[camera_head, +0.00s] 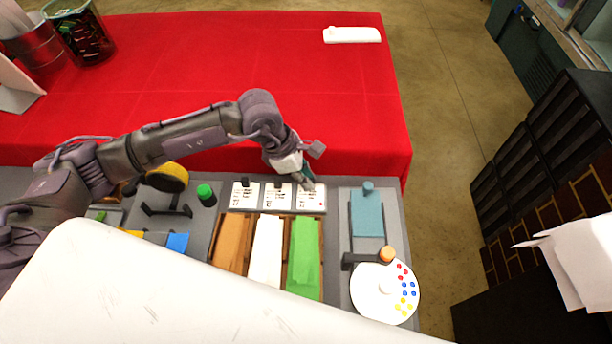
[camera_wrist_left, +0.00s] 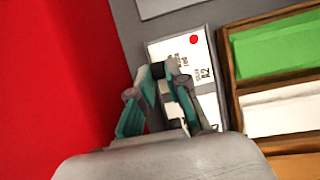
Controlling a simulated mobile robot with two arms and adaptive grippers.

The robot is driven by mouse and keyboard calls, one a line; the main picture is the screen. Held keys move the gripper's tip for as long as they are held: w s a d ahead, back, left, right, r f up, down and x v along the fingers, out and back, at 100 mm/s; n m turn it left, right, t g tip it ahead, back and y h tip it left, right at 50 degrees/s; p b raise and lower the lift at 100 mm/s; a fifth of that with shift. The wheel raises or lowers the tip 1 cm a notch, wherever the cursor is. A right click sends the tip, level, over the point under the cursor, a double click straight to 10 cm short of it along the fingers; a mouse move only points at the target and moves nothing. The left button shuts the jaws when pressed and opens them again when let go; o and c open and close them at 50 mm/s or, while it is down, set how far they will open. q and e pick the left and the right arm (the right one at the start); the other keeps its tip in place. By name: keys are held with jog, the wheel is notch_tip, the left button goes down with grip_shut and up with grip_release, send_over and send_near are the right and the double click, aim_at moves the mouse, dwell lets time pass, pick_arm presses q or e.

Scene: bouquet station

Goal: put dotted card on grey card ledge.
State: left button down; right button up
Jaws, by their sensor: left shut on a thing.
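The dotted card (camera_head: 312,201) is white with a red dot and black print, and is the rightmost of three cards in a row. It also shows in the left wrist view (camera_wrist_left: 187,52), its near part hidden by the fingers. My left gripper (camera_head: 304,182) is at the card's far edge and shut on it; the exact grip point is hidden. In the left wrist view the fingers (camera_wrist_left: 163,92) overlap the card, which looks to lie at the station surface. I cannot pick out the grey card ledge with certainty. My right gripper is not in view.
Two similar cards (camera_head: 277,199) sit left of it. Orange, white and green strips (camera_head: 303,252) lie in wooden trays in front. A blue pad (camera_head: 367,222), an orange knob (camera_head: 387,254) and a round white palette (camera_head: 372,294) stand right. The red table (camera_head: 300,60) behind is mostly clear.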

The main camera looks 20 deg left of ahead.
pick_arm(q)
jog(key=shift+f, duration=0.1)
dwell(0.3)
jog(key=c, duration=0.7)
grip_release()
jog(key=shift+o, duration=0.2)
notch_tip(320, 180, up, 7)
jog(key=p, duration=0.3)
dwell(0.5)
dwell(0.5)
